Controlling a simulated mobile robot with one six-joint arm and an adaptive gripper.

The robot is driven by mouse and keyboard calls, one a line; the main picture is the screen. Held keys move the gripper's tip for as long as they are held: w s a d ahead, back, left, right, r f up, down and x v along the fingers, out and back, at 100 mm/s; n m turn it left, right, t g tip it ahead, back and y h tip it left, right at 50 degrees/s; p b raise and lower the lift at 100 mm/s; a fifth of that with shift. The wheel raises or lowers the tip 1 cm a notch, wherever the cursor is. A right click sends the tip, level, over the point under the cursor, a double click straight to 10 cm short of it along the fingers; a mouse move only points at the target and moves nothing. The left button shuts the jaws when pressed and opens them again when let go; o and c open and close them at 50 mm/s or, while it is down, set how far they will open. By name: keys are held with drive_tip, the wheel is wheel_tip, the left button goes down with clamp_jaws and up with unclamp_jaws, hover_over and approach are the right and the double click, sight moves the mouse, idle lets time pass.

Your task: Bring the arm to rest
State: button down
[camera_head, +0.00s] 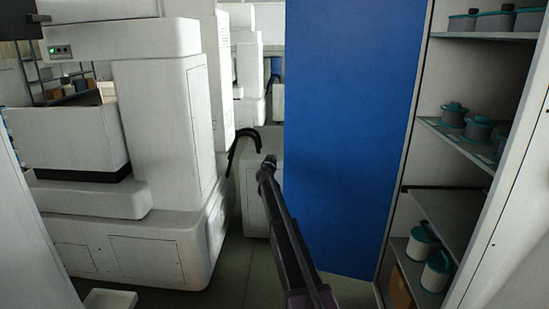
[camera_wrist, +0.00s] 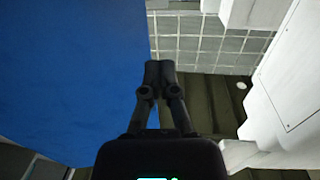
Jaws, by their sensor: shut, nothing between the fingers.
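My gripper (camera_wrist: 160,72) shows in the wrist view with its two dark fingers together, shut and empty. Beyond the fingertips are a grey tiled surface and dark floor. In the head view a slim dark arm part of mine reaches up from the bottom, left of the blue panel; I cannot make out the fingers there.
A tall blue panel (camera_head: 345,130) stands close on the right of my arm; it also fills the left of the wrist view (camera_wrist: 70,70). A shelf unit (camera_head: 450,134) holds lidded canisters (camera_head: 437,270). A large white machine (camera_head: 165,130) stands left. Grey floor (camera_head: 235,275) shows between.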

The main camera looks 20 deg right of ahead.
idle(0.4)
drive_tip(key=s+a+f+g, duration=0.2)
drive_tip(key=s+f+g, duration=0.15)
drive_tip(key=s, duration=0.65)
drive_tip(key=s+a+f+g, duration=0.25)
drive_tip(key=s+f, duration=0.25)
drive_tip(key=s, duration=0.6)
drive_tip(key=s+a+f+g, duration=0.1)
drive_tip(key=s+f+g, duration=0.25)
drive_tip(key=s, duration=0.65)
drive_tip(key=s+a+f+n+g+y, duration=0.25)
drive_tip(key=s+a, duration=0.25)
drive_tip(key=s, duration=0.4)
drive_tip(key=s+a+f+n+g+y, duration=0.1)
drive_tip(key=s+a+f+g+y, duration=0.15)
drive_tip(key=s+a, duration=0.45)
drive_tip(key=s+a+f+n+g+y, duration=0.1)
drive_tip(key=s+a+f+n+y, duration=0.15)
drive_tip(key=s, duration=0.95)
wheel_tip(320, 180, up, 16)
drive_tip(key=p, duration=1.5)
drive_tip(key=shift+w+a+y, duration=0.2)
drive_tip(key=shift+w+y, duration=0.2)
drive_tip(key=shift+y, duration=0.05)
